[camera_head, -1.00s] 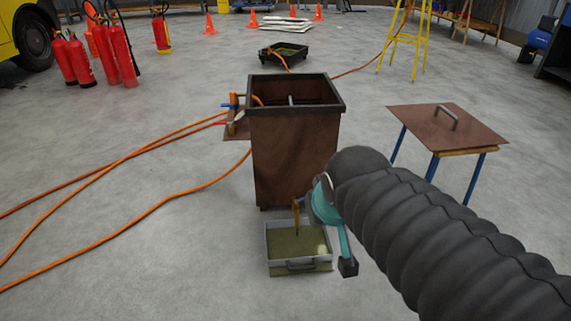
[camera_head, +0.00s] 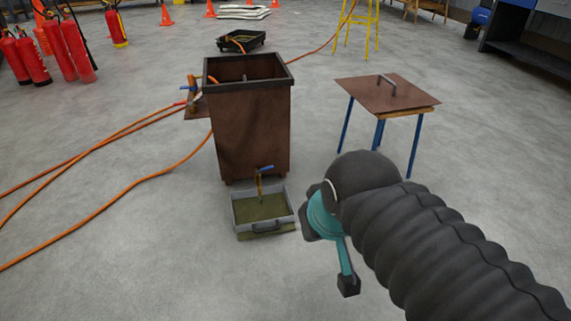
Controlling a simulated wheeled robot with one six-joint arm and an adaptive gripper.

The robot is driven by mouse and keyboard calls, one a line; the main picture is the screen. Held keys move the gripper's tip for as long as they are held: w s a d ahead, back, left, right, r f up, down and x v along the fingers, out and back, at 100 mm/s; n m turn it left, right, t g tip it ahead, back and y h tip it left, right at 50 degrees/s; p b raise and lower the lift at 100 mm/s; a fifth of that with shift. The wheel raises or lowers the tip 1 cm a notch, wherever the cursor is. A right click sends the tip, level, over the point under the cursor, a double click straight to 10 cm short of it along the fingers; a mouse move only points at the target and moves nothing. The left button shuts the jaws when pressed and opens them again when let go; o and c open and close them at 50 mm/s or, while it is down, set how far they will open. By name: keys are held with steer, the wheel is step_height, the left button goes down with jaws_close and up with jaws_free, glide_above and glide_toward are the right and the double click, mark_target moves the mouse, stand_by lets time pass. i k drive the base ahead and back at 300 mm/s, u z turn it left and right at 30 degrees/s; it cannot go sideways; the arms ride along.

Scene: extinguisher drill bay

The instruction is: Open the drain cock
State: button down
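The drain cock is a small brass fitting low on the front of the rusty brown tank (camera_head: 253,125), with a blue lever handle (camera_head: 265,168) lying about level. Its spout (camera_head: 260,188) points down over a shallow grey tray (camera_head: 236,222) that holds murky green liquid. I cannot tell whether anything flows. My gripper (camera_head: 332,258), teal and black, is to the right of the tray and nearer the camera, apart from the cock. My dark arm hides part of its fingers, so I cannot tell how far it is open.
A low table (camera_head: 395,92) with a rusty lid stands to the right. Orange hoses (camera_head: 120,190) cross the floor at left from a side valve (camera_head: 193,92). Red extinguishers (camera_head: 70,50) stand at the back left. The floor in front is clear.

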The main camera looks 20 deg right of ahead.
mark_target(267, 168)
steer(key=z, duration=0.2)
steer(key=i, duration=1.15)
steer(key=u, duration=0.55)
